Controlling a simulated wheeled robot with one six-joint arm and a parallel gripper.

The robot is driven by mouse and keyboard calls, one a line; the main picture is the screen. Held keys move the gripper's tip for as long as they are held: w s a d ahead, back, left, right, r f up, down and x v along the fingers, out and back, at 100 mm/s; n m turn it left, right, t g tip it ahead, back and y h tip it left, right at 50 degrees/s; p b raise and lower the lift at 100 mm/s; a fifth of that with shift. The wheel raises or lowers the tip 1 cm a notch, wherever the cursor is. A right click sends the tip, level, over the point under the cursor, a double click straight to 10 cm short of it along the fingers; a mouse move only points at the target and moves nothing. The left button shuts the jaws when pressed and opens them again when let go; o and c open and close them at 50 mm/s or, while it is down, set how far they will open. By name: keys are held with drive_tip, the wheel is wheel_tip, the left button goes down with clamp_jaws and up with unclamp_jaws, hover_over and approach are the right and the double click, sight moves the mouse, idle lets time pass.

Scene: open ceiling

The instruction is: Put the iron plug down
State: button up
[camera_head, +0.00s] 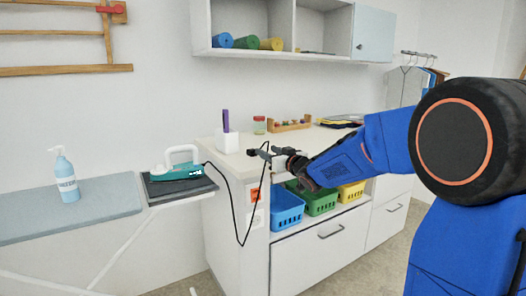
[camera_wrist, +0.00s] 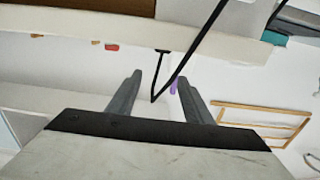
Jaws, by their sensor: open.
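The iron (camera_head: 178,168), teal with a white handle, rests on a dark pad at the right end of the ironing board. Its black cord (camera_head: 237,225) hangs in a loop and rises to my gripper (camera_head: 264,154) at the counter's near corner. My gripper is open; in the wrist view its two grey fingers (camera_wrist: 160,78) stand apart, with the bent cord (camera_wrist: 178,70) showing between them. A small dark piece at the cord's end (camera_wrist: 162,51), seemingly the plug, shows by the counter edge. I cannot tell whether it touches the counter. In the head view the plug is not distinct.
The white counter (camera_head: 240,168) holds a white holder (camera_head: 227,143), a red-lidded jar (camera_head: 259,126) and a wooden rack (camera_head: 290,126). Blue, green and yellow baskets (camera_head: 286,211) sit below.

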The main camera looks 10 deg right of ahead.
drive_tip(key=s+d+f+m+g+h, duration=0.1)
drive_tip(key=s+d+f+g+h, duration=0.15)
drive_tip(key=s, duration=0.65)
drive_tip(key=s+d+f+m+g+h, duration=0.1)
drive_tip(key=s+d+f+m+h, duration=0.15)
drive_tip(key=s, duration=0.55)
drive_tip(key=s+d+f+m+g+h, duration=0.1)
drive_tip(key=s+d+f+g+h, duration=0.2)
drive_tip(key=s, duration=0.6)
drive_tip(key=s+a+f+g, duration=0.1)
drive_tip(key=s+f+g, duration=0.1)
drive_tip(key=s, duration=0.6)
drive_tip(key=s+a+f+g+y, duration=0.1)
drive_tip(key=s+f+g, duration=0.1)
drive_tip(key=s+f, duration=0.3)
drive_tip(key=s+a+f+g+y, duration=0.1)
drive_tip(key=s+f, duration=0.3)
drive_tip(key=s, duration=0.8)
drive_tip(key=shift+a+n+g, duration=0.35)
drive_tip(key=shift+n+g, duration=0.1)
